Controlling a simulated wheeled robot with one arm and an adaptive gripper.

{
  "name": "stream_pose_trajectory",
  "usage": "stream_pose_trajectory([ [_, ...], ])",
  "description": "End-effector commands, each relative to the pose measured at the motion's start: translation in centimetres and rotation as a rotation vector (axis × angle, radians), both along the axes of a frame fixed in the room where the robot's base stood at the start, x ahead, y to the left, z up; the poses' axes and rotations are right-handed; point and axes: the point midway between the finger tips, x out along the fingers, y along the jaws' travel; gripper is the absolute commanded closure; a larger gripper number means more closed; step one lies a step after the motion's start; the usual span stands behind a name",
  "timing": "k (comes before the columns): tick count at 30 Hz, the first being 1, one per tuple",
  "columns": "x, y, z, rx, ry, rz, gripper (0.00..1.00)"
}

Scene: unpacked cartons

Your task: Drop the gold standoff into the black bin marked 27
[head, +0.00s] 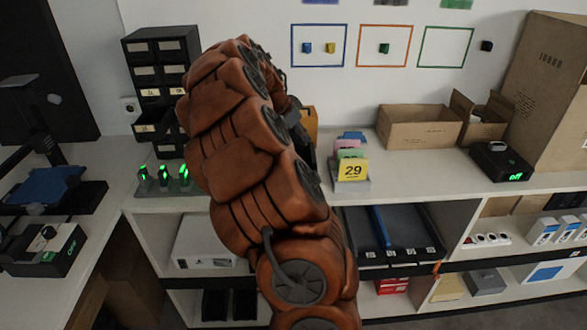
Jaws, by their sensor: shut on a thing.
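My brown arm fills the middle of the head view. My gripper (303,136) shows only as a dark part at the arm's right side, above the counter, and its fingertips are hidden. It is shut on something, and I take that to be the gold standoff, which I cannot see. A black cabinet of small drawers (158,48) with pale labels stands at the back left of the counter, left of my arm. One lower drawer (151,131) is pulled out. The label numbers are too small to read, so I cannot pick out a bin marked 27.
A yellow card marked 29 (352,170) stands on the counter right of my arm. Open cartons (418,128) and a black device (501,162) are farther right. Several green-lit items (164,176) stand before the cabinet. A black tray (388,250) lies on the shelf below.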

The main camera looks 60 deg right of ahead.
Motion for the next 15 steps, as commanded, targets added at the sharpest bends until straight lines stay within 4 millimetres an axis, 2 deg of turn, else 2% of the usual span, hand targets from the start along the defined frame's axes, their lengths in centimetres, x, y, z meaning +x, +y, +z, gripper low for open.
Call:
stream_pose_trajectory([
  [15,0.0,0.0,-4.6,0.0,0.001,0.0,1.0],
])
